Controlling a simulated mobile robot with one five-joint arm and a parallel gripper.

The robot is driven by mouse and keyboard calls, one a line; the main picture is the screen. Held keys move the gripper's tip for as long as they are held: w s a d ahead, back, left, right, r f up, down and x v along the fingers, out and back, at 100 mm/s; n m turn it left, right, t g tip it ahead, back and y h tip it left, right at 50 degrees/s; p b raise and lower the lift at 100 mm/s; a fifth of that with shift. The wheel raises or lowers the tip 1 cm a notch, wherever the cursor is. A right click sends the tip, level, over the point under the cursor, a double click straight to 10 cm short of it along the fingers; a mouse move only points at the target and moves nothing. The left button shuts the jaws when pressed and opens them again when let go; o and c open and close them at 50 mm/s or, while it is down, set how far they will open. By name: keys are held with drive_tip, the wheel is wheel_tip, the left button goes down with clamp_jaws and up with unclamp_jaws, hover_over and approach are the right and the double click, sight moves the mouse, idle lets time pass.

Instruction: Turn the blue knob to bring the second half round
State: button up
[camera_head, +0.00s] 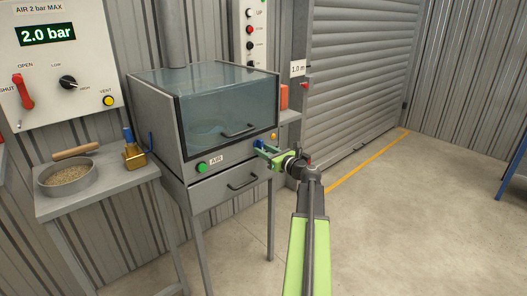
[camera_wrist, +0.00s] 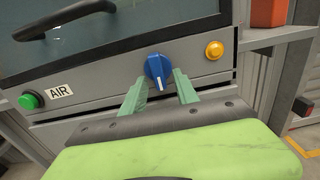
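The blue knob (camera_wrist: 158,68) is on the front panel of a grey cabinet with a glass hood (camera_head: 225,105). In the wrist view it has a white mark that points down. My gripper (camera_wrist: 160,85) is in front of the knob, its two green fingers apart on either side of the knob's lower part. I cannot tell whether the fingers touch it. In the head view my gripper (camera_head: 262,149) reaches the right end of the panel, and the knob (camera_head: 260,142) shows small there, partly hidden by it.
The panel also has a green button (camera_wrist: 30,100) by an AIR label and an amber button (camera_wrist: 214,50). An orange box (camera_head: 284,97) sits right of the hood. The floor at right is clear.

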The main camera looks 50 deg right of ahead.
drive_tip(key=s+a, duration=0.1)
drive_tip(key=s, duration=1.6)
drive_tip(key=shift+a, duration=0.15)
drive_tip(key=w+a+f+n+g+y, duration=0.25)
drive_tip(key=w+a+f+n, duration=0.3)
drive_tip(key=a, duration=0.45)
drive_tip(key=w+a+f+n+g+y, duration=0.2)
drive_tip(key=w+a+f+n+g, duration=0.3)
drive_tip(key=a, duration=0.5)
drive_tip(key=w+a+f+n+g+y, duration=0.2)
drive_tip(key=w+a+f+n+y, duration=0.15)
drive_tip(key=a+n, duration=0.5)
drive_tip(key=s+a+f+n+g+h, duration=0.25)
drive_tip(key=a+f+n+g, duration=0.2)
drive_tip(key=a+n, duration=0.65)
drive_tip(key=s+a+f+n+g+h, duration=0.2)
drive_tip(key=a+f+n+g+h, duration=0.4)
drive_tip(key=a, duration=0.8)
wheel_tip(320, 180, up, 29)
drive_tip(key=n+t+y+p, duration=0.1)
drive_tip(key=t+p, duration=0.1)
drive_tip(key=p, duration=2.6)
drive_tip(key=shift+f+y, duration=0.2)
drive_tip(key=shift+y, duration=0.15)
